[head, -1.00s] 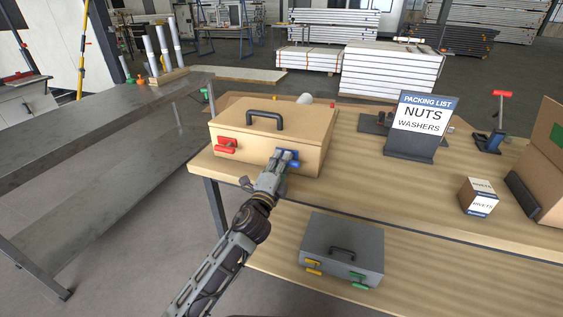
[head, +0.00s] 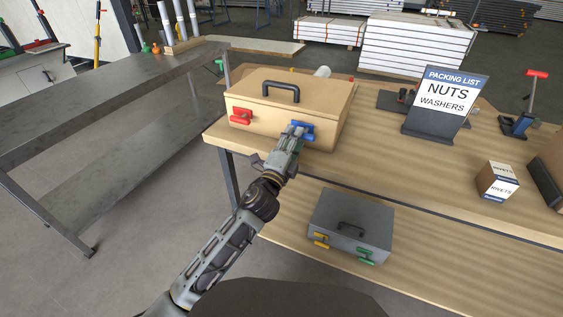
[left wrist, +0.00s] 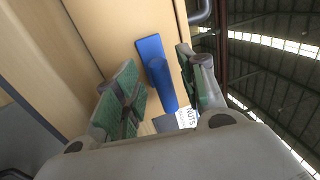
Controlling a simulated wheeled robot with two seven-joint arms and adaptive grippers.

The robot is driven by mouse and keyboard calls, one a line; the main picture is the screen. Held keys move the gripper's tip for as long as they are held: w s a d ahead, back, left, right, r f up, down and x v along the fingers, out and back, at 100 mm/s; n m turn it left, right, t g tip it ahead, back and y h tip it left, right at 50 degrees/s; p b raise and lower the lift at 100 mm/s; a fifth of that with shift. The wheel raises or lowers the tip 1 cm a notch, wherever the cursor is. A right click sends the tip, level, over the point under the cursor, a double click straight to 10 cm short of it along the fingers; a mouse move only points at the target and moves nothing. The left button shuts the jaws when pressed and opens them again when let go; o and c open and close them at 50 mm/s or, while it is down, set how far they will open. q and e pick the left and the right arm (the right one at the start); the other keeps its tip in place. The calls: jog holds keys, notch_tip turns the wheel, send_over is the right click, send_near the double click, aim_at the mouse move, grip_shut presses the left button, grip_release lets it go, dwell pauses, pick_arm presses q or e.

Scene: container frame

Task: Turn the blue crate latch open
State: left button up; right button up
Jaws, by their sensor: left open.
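A tan crate (head: 262,113) with a black handle stands on the wooden bench. On its front are a red latch (head: 240,116) at left and a blue latch (head: 303,130) at right. My left gripper (head: 297,133) is at the blue latch and hides part of it in the head view. In the left wrist view my left gripper (left wrist: 160,95) is open, with its green-padded fingers on either side of the blue latch (left wrist: 155,70). The fingers look apart from the latch; whether they touch it is unclear. My right gripper is not in view.
A grey case (head: 350,222) with yellow and green latches sits on the lower shelf. A packing list sign (head: 445,105) and a small rivets box (head: 497,181) stand to the right on the bench. A dark metal table (head: 100,93) is at left.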

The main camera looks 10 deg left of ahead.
pick_arm(q)
jog(key=v, duration=0.9)
jog(key=shift+s, duration=0.2)
dwell(0.3)
jog(key=shift+a+f, duration=0.1)
jog(key=shift+a, duration=0.05)
dwell(0.4)
